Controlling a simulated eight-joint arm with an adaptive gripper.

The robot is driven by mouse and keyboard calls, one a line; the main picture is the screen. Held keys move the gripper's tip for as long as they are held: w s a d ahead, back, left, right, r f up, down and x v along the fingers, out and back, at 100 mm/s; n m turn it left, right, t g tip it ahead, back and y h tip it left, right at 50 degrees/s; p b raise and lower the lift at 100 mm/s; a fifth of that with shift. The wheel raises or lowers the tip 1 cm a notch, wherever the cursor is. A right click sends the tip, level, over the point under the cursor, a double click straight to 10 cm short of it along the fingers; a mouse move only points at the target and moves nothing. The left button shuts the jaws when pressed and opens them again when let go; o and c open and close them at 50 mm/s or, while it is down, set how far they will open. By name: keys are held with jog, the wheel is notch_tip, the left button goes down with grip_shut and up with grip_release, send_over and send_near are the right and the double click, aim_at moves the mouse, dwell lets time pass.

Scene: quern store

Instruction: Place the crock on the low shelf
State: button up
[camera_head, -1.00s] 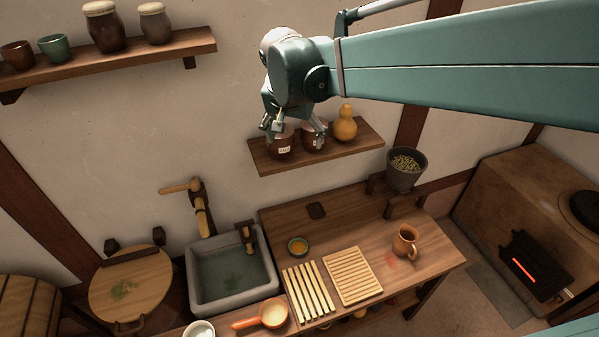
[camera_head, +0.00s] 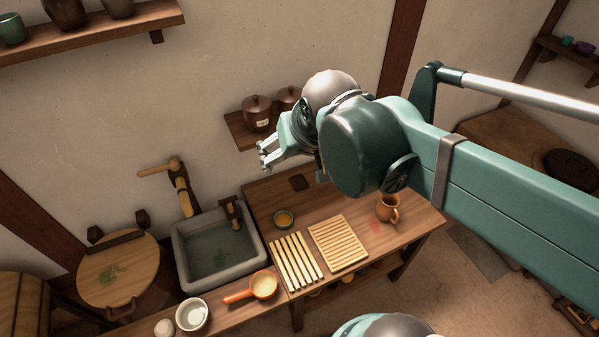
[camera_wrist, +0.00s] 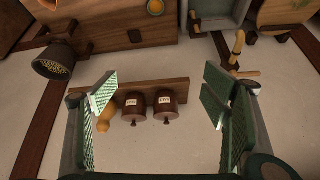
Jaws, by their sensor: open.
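Two brown lidded crocks with pale labels, the left one (camera_head: 257,115) and the right one (camera_head: 287,97), stand upright side by side on the low wall shelf (camera_head: 238,128). I cannot tell which one the task means. In the wrist view the picture is turned over, and both crocks (camera_wrist: 134,108) (camera_wrist: 166,106) rest on the shelf (camera_wrist: 180,86), apart from the fingers. My gripper (camera_head: 267,156) is open and empty, out in front of the shelf. Its spread fingers (camera_wrist: 160,95) frame the crocks in the wrist view. My arm hides the shelf's right part in the head view.
A yellow gourd (camera_wrist: 104,118) stands beside the crocks on the shelf. A dark pot of grain (camera_wrist: 55,62) is near the shelf's end. Below are a counter with a slatted board (camera_head: 338,243), a brown jug (camera_head: 388,208) and a sink (camera_head: 220,250). A higher shelf (camera_head: 100,33) holds jars.

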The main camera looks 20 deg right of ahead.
jog(key=shift+n+t, duration=0.4)
jog(key=shift+n, duration=0.4)
jog(key=shift+s+a+f, duration=0.1)
jog(key=shift+s+f, duration=0.3)
jog(key=shift+s, duration=0.3)
jog(key=shift+s+a+f, duration=0.1)
jog(key=shift+s+f, duration=0.25)
jog(key=shift+s, duration=0.35)
jog(key=shift+s+a+f, duration=0.1)
jog(key=shift+s+f, duration=0.3)
jog(key=shift+s, duration=0.3)
